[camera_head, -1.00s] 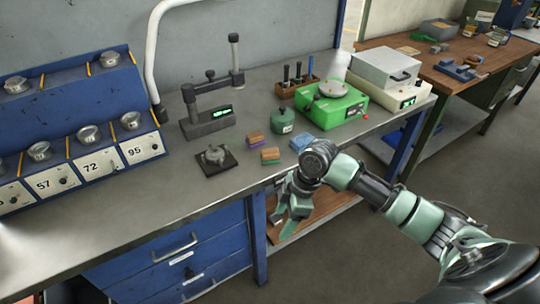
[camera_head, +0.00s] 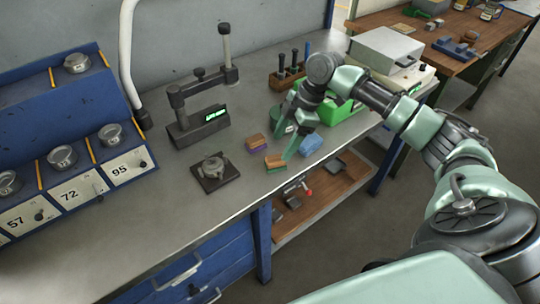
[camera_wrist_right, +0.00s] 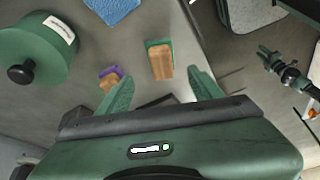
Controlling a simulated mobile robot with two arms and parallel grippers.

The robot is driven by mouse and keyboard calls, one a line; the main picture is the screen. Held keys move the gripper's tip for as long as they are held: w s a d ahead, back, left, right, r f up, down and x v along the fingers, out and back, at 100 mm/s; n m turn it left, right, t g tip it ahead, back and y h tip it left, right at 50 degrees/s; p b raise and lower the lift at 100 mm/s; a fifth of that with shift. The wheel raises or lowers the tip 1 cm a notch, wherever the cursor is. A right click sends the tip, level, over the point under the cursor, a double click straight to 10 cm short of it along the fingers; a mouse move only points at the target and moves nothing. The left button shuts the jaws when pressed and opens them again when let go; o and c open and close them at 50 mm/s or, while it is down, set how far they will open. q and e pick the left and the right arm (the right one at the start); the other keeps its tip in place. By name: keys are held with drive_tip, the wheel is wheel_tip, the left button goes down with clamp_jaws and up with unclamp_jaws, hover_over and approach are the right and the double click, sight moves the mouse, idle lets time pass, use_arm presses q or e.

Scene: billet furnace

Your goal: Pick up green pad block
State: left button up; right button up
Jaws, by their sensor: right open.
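The green pad block (camera_head: 275,161), a small wooden block with a green pad, lies on the grey bench near its front edge. In the right wrist view the green pad block (camera_wrist_right: 159,62) sits between the lines of my two fingers, near their tips. My right gripper (camera_head: 284,143) is open and empty, above the bench beside the block. Its green fingers (camera_wrist_right: 162,76) are spread on either side in the wrist view. Whether they touch the block cannot be told.
A round green pot (camera_wrist_right: 35,52) is close by. A dark square stand (camera_head: 214,173) and a gauge stand (camera_head: 200,125) are further left.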

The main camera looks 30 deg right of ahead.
sight(276, 158)
drive_tip(key=shift+s+a+f+p, duration=0.15)
drive_tip(key=shift+a+f+p, duration=0.15)
drive_tip(key=shift+f, duration=0.35)
drive_tip(key=shift+s+a+f+p, duration=0.1)
drive_tip(key=shift+a+f+p, duration=0.2)
drive_tip(key=shift+f, duration=0.3)
drive_tip(key=x, duration=0.2)
drive_tip(key=shift+w+a+f+p, duration=0.1)
drive_tip(key=shift+w+f+p, duration=0.2)
drive_tip(key=shift+p, duration=0.1)
drive_tip(key=shift+a+f, duration=0.15)
drive_tip(key=shift+f, duration=0.4)
clamp_jaws()
use_arm(q)
drive_tip(key=shift+s+r, duration=1.05)
drive_tip(key=shift+s, duration=0.1)
